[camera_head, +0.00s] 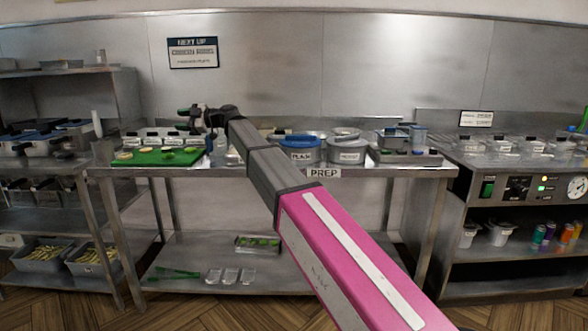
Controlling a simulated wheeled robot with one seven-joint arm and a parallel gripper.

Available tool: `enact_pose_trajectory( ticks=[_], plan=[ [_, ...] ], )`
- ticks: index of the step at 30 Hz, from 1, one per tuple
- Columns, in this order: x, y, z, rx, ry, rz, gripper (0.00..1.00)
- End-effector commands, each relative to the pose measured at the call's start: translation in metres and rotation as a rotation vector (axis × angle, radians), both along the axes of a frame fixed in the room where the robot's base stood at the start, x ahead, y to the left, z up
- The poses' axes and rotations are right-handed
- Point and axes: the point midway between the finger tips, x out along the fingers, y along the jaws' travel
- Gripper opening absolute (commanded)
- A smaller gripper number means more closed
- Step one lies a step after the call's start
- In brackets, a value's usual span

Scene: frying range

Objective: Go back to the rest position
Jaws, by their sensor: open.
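My arm reaches from the lower right up toward the prep table (400,173). My gripper (192,112) is at the far end of the arm, small in the picture, above the right part of a green board (131,160). It is open, and I see nothing held in it. Its fingertips are dark and hard to make out, and the exact height over the board cannot be told. Part of the table behind the arm is hidden.
Several food pieces lie on the board. Lidded tubs (348,148) stand to its right. A shelf unit (70,85) with baskets is at left. A counter (510,164) with containers and controls is at right.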

Motion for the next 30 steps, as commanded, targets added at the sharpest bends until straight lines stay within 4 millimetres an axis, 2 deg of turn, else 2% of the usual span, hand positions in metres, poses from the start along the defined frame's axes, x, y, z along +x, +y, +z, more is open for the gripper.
enact_pose_trajectory(
  ticks=[8,14,17,21,23,30],
  plan=[
    [0.006,-0.036,-0.054,-0.091,0.127,-0.056,0.51],
    [0.009,-0.079,-0.115,-0.192,0.280,-0.133,0.51],
    [0.009,-0.113,-0.158,-0.262,0.394,-0.199,0.51],
    [0.002,-0.175,-0.232,-0.375,0.600,-0.334,0.51],
    [-0.003,-0.203,-0.262,-0.420,0.691,-0.400,0.51],
    [-0.041,-0.320,-0.374,-0.570,1.053,-0.714,0.51]
  ],
)
